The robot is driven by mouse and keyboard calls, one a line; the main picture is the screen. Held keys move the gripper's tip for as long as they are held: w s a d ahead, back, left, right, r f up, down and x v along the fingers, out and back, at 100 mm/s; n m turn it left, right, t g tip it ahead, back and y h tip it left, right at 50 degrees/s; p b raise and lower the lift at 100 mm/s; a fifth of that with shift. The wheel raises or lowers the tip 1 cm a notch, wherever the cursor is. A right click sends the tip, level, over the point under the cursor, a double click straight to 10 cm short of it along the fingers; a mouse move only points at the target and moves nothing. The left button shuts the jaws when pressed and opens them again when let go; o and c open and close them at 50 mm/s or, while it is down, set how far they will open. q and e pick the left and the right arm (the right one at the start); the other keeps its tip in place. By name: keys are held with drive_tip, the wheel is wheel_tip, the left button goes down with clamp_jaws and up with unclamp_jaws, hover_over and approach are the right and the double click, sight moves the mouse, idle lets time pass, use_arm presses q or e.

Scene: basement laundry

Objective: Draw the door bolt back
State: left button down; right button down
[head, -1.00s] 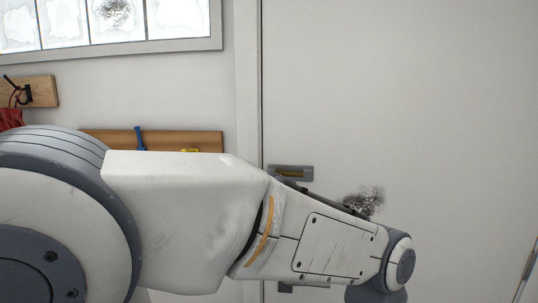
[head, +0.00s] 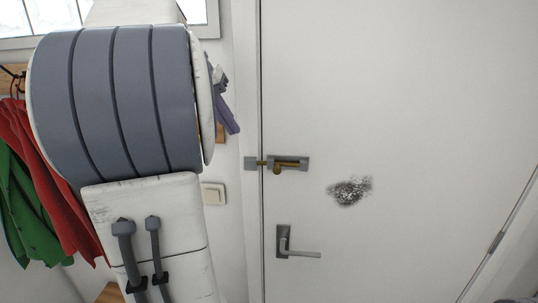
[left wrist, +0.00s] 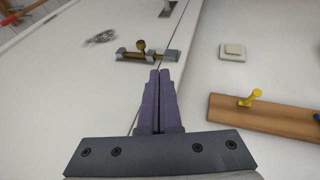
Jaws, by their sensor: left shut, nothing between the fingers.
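The door bolt (head: 292,163) is a grey plate with a brass rod, mounted on the white door (head: 400,90). Its brass knob (head: 278,169) hangs toward the lower side. The rod spans the door gap to a grey keeper (head: 251,163) on the frame. My left gripper (head: 233,118) has purple fingers, partly hidden behind my arm, to the left of and above the bolt. In the left wrist view the closed, empty fingers (left wrist: 160,75) point toward the bolt (left wrist: 147,54), with its knob (left wrist: 141,45) beyond the tips; they look apart from it. My right gripper is not in view.
A lever handle (head: 300,253) sits below the bolt. A light switch (head: 213,194) is on the wall left of the frame. A wooden peg rail (left wrist: 275,117) with a yellow peg (left wrist: 250,97) is near the gripper. Red and green cloths (head: 45,185) hang at left.

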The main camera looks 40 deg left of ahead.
sight(265, 161)
use_arm(q)
drive_tip(key=shift+f, duration=0.15)
